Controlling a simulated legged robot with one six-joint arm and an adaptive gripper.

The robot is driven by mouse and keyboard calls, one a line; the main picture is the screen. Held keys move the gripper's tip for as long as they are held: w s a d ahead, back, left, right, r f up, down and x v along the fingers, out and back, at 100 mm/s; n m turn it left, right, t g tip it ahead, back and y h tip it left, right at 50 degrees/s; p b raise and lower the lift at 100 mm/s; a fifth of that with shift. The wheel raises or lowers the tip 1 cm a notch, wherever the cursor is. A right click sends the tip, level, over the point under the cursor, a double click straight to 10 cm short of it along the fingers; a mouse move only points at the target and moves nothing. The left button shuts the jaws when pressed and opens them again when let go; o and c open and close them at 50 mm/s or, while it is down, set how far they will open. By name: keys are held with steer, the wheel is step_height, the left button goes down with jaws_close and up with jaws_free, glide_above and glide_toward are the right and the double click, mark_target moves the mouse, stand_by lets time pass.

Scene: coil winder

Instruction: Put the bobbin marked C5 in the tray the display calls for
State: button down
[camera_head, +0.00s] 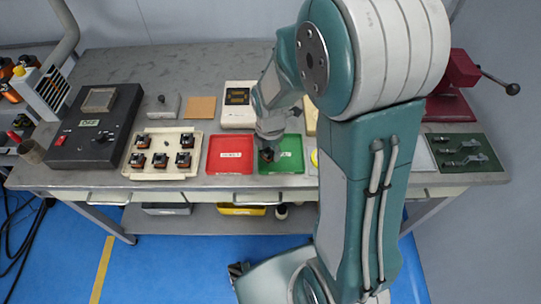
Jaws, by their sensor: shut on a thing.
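My gripper (268,148) is over the left part of the green tray (290,166), shut on a small dark bobbin (266,156). The bobbin is low over the tray; I cannot tell whether it touches the floor of it. Its marking is too small to read. The red tray (230,168) stands just left of the green one and looks empty, with a small label. A white unit with a dark display (238,97) stands behind the red tray; its text is unreadable. A beige rack (140,172) at the left holds several dark and orange bobbins.
A black box with a screen and red switch (90,140) stands at the left. A tan square (200,107) and a grey block (163,106) lie behind the rack. My arm hides the bench's right middle. A green board with metal tools (464,153) and a maroon vise (452,90) are at the right.

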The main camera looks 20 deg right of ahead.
mark_target(272, 157)
step_height(272, 157, down, 3)
steer(key=shift+r, duration=0.15)
steer(key=shift+d+f, duration=0.25)
steer(key=shift+d, duration=0.2)
steer(key=shift+c, duration=0.8)
jaws_free()
steer(key=shift+a, duration=0.3)
step_height(272, 157, up, 12)
steer(key=shift+r, duration=0.15)
steer(key=s+r+m+t, duration=0.5)
steer(key=s+r+m, duration=0.8)
steer(key=m, duration=1)
steer(key=shift+s+t, duration=0.3)
steer(key=shift+s, duration=0.3)
